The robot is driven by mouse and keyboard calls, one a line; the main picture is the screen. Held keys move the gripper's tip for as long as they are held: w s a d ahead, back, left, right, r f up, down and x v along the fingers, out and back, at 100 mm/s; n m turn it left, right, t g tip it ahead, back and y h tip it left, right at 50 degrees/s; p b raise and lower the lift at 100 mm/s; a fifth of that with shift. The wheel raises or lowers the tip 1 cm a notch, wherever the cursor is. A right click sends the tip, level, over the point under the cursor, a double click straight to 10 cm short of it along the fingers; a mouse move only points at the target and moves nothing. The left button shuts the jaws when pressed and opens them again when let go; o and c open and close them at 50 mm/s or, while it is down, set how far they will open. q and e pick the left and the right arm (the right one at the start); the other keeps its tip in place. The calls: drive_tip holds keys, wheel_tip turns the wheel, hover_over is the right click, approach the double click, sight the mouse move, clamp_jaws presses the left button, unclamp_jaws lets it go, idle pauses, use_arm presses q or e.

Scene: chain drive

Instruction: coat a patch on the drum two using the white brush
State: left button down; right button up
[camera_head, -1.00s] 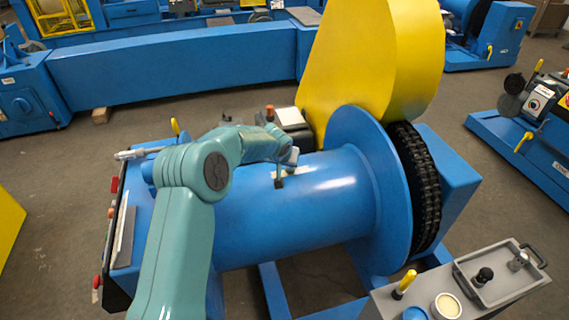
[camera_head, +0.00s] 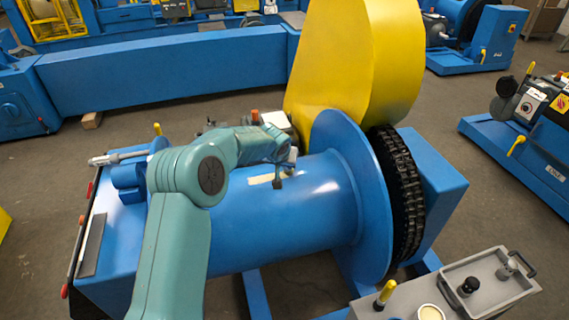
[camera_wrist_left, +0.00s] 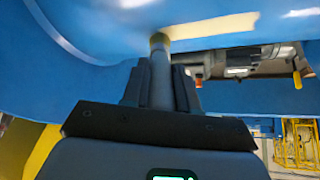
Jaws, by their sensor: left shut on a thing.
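The blue drum (camera_head: 300,205) lies across the middle of the head view, with a blue flange at its right end. A cream patch (camera_head: 262,179) shows on top of the drum; it also shows in the wrist view (camera_wrist_left: 215,25). My left gripper (camera_head: 283,168) is over the drum top beside the patch. In the wrist view its jaws are shut on the pale grey-looking handle of the brush (camera_wrist_left: 160,80). My right gripper is not in view.
A yellow guard (camera_head: 355,60) and a black chain (camera_head: 408,190) stand beside the flange. At lower right, a grey cart top (camera_head: 460,303) carries a grey tray (camera_head: 487,275), a yellow-handled tool (camera_head: 385,293) and a pot of cream stuff (camera_head: 430,312).

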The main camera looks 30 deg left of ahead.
use_arm(q)
drive_tip(key=shift+w+d+r, duration=0.2)
drive_tip(key=shift+w+r+p, duration=0.1)
drive_tip(key=shift+r+p, duration=0.2)
drive_tip(key=shift+r, duration=0.05)
drive_tip(key=shift+s+a+r+p, duration=0.1)
drive_tip(key=shift+s+r+p, duration=0.1)
drive_tip(key=shift+r, duration=0.35)
drive_tip(key=shift+s+a+r+p, duration=0.1)
drive_tip(key=shift+s+r, duration=0.05)
drive_tip(key=shift+r, duration=0.35)
drive_tip(key=shift+w+d+r+p, duration=0.1)
drive_tip(key=shift+w+r+p, duration=0.1)
drive_tip(key=shift+r+p, duration=0.3)
drive_tip(key=r, duration=0.2)
drive_tip(key=shift+s+r+p, duration=0.2)
drive_tip(key=shift+r+p, duration=0.15)
drive_tip(key=shift+w+r, duration=0.25)
drive_tip(key=shift+r, duration=0.3)
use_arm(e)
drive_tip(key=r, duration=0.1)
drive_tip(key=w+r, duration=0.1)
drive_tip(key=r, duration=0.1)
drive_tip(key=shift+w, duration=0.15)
use_arm(q)
drive_tip(key=shift+s+r, duration=0.1)
drive_tip(key=shift+s, duration=0.05)
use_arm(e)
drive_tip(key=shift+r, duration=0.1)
